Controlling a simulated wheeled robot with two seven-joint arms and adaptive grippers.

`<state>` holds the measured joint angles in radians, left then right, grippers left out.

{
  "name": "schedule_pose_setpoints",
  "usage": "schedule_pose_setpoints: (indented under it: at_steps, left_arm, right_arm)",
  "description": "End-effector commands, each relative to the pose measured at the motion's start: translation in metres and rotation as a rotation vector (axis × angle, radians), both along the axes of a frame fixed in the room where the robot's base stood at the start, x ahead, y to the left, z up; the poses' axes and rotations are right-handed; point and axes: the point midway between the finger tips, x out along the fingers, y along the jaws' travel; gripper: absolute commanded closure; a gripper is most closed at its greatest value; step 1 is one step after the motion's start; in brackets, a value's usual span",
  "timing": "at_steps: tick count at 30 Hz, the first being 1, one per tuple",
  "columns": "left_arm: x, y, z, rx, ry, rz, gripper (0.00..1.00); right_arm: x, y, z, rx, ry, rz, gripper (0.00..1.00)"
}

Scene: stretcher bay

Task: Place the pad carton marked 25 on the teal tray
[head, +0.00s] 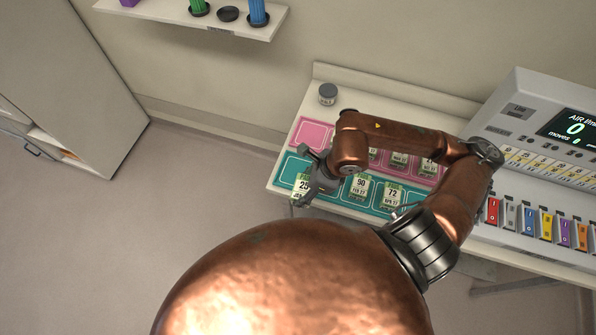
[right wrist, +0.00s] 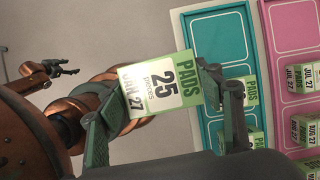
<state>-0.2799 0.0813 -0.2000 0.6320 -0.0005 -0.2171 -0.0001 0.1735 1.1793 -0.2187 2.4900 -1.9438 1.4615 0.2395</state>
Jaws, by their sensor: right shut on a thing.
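The pad carton marked 25 (head: 302,187) is white and green. My right gripper (head: 318,182) is shut on it, at the left end of the shelf. In the right wrist view the carton (right wrist: 160,88) sits tilted between the two fingers, its label facing the camera. The teal tray (head: 290,168) lies along the shelf's front; its left cell is bare, and cartons marked 90 (head: 359,187) and 72 (head: 392,196) stand further right. In the right wrist view the carton appears beside the teal tray (right wrist: 219,42), apart from it. My left gripper (right wrist: 62,70) is small there, its opening unclear.
A pink tray (head: 314,133) with several cartons lies behind the teal one, partly hidden by my right arm. A grey jar (head: 328,94) stands at the back left. A display unit (head: 540,125) with coloured blocks is at right. Open floor lies left of the shelf.

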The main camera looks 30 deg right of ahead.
Motion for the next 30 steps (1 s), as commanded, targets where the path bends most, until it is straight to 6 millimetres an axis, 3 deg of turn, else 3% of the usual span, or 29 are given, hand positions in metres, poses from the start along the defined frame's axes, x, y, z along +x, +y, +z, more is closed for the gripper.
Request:
schedule_pose_setpoints:
  at_steps: [5, 9, 16, 21, 30]
  left_arm:
    - [-0.026, -0.001, -0.002, -0.001, 0.032, 0.008, 0.4]
    - [-0.035, -0.001, 0.0, 0.0, 0.044, 0.01, 0.4]
    - [-0.034, -0.001, 0.013, -0.001, 0.042, 0.01, 0.4]
    - [-0.025, -0.001, 0.019, -0.001, 0.03, 0.007, 0.4]
    - [-0.02, -0.001, 0.023, -0.002, 0.024, 0.006, 0.4]
  right_arm:
    - [0.007, -0.003, -0.001, 0.002, 0.0, -0.056, 0.69]
    - [0.031, -0.015, -0.012, 0.003, 0.004, -0.061, 0.69]
    - [0.082, -0.036, -0.035, 0.003, 0.002, -0.058, 0.69]
    - [0.105, -0.046, -0.067, 0.004, 0.003, -0.056, 0.69]
    - [0.124, -0.054, -0.091, 0.002, 0.0, -0.052, 0.69]
